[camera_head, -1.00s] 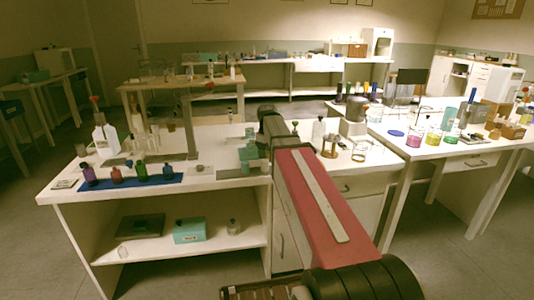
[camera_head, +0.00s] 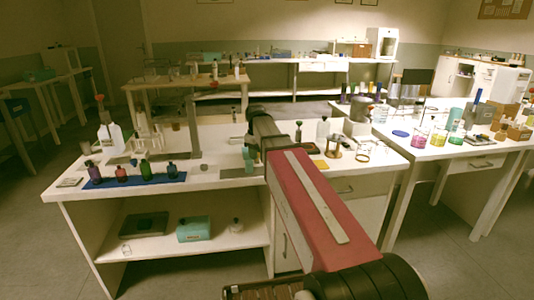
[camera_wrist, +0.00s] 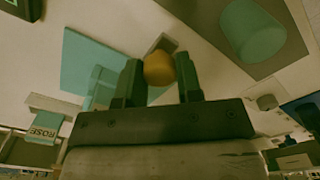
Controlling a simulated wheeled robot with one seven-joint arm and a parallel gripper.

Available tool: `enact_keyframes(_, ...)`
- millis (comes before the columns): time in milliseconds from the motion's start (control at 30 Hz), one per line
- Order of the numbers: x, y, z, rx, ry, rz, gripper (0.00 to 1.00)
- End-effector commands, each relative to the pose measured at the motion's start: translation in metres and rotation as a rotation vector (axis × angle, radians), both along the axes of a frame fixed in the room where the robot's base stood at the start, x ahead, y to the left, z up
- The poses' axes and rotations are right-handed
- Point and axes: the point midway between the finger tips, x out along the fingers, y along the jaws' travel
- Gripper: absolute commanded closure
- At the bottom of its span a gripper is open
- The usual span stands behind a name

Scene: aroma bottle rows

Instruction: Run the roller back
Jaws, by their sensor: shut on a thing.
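In the wrist view, my gripper (camera_wrist: 159,85) is shut on a small orange rounded piece (camera_wrist: 158,68), one finger on each side of it. I cannot tell from its visible end whether this is the roller. A flat teal sheet (camera_wrist: 85,60) lies on the pale surface beyond the left finger. In the head view, my red and black arm reaches over the white bench (camera_head: 225,140) and hides the fingertips and the held piece.
A teal cylinder (camera_wrist: 252,30) and a card marked ROSE (camera_wrist: 42,129) show in the wrist view. Several small bottles stand on a blue mat (camera_head: 100,184) at the bench's left front. A yellow flat item (camera_head: 320,164) lies right of my arm.

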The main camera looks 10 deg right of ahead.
Motion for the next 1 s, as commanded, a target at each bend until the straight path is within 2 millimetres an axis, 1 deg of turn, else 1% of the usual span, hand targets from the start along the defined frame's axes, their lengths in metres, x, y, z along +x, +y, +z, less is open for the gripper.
enact_keyframes(33, 0.001, 0.009, 0.0, 0.001, -0.001, 0.003, 1.0)
enact_keyframes(100, 0.001, 0.018, 0.0, 0.001, -0.001, 0.002, 1.0)
enact_keyframes(200, 0.0, 0.025, 0.0, 0.001, -0.001, 0.001, 1.0)
enact_keyframes(533, 0.0, 0.028, 0.0, 0.006, -0.001, 0.001, 1.0)
enact_keyframes(567, 0.0, 0.028, 0.0, 0.006, -0.001, 0.001, 0.61)
enact_keyframes(600, 0.0, 0.028, 0.0, 0.006, -0.001, 0.001, 0.48)
enact_keyframes(633, 0.0, 0.028, 0.0, 0.005, -0.001, 0.001, 0.41)
enact_keyframes(900, 0.0, 0.027, 0.001, 0.002, -0.001, 0.0, 0.41)
enact_keyframes(1000, 0.0, 0.027, 0.004, 0.001, -0.001, 0.0, 0.41)
